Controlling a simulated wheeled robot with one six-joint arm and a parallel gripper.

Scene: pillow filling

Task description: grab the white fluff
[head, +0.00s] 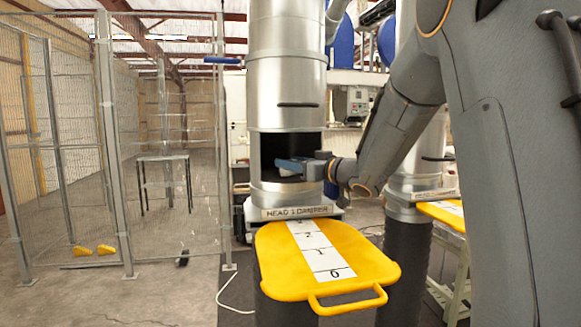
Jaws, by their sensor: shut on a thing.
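My gripper (283,165) reaches from the right to the dark opening (271,150) low in the silver cylinder (286,60). Its bluish-grey fingers are shut on the white fluff (288,172), which shows only as a small pale patch at the jaws. The gripper hides most of the fluff. The inside of the opening is too dark to tell what else it holds.
A yellow tray with a handle (377,272) and a numbered white strip sits below the opening. A second cylinder and yellow tray (436,210) stand at the right. A wire mesh cage (165,130) fills the left. Open floor (120,290) lies in front of it.

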